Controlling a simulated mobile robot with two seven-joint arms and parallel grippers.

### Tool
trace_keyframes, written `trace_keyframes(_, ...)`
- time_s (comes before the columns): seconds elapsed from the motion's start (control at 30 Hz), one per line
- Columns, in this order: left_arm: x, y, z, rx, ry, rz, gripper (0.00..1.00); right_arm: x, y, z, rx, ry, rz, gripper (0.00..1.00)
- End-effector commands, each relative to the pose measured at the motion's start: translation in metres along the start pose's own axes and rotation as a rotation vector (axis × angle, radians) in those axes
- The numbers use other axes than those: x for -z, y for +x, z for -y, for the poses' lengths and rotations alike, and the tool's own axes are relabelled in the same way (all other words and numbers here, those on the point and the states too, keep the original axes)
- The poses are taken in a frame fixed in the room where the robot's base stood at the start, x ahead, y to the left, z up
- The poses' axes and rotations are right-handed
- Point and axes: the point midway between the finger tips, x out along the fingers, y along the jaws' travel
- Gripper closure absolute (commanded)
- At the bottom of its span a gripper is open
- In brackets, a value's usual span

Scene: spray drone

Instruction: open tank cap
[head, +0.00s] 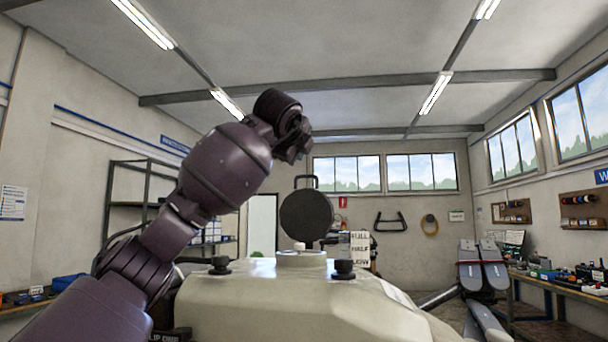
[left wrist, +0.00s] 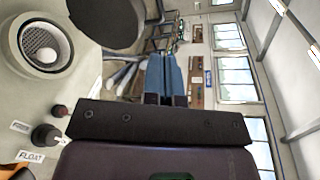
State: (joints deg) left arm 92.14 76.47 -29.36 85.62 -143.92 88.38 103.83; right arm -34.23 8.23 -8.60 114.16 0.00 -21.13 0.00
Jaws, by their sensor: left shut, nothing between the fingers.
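The dark round tank cap (head: 306,216), with a loop handle on its upper edge, stands tilted up behind the filler neck (head: 301,262) of the cream tank (head: 270,300). In the left wrist view the cap (left wrist: 108,22) is cut by the top edge, beside the open filler neck (left wrist: 22,45). A mesh strainer and a white ball (left wrist: 46,55) show inside the neck. My left gripper (head: 298,150) is above the cap, apart from it, and its blue fingers (left wrist: 166,75) are together and empty. My right gripper is not in view.
Black knobs (head: 220,265) (head: 343,268) flank the neck on the tank top. A level sign (head: 360,248) stands behind. Folded grey arms (head: 481,265) are at the right, near a workbench (head: 560,290). Shelves (head: 140,190) stand at the left.

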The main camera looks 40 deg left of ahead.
Motion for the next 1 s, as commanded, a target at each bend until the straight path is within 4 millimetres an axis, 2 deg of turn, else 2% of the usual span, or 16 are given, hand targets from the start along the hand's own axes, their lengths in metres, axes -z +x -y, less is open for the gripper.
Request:
trace_keyframes(0.1,-0.002,0.000,-0.001,-0.003,-0.154,0.011,1.00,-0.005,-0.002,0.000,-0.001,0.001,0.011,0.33)
trace_keyframes(0.3,-0.002,0.000,-0.001,-0.006,-0.352,0.015,1.00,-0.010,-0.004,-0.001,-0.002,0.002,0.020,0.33)
trace_keyframes(0.57,-0.002,0.005,-0.001,-0.006,-0.426,0.015,1.00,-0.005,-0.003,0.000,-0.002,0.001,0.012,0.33)
trace_keyframes(0.77,-0.004,0.030,-0.001,-0.008,-0.424,0.016,1.00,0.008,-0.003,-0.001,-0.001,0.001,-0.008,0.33)
trace_keyframes(1.0,-0.005,0.072,0.000,-0.007,-0.424,0.016,1.00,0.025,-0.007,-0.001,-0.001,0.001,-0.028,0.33)
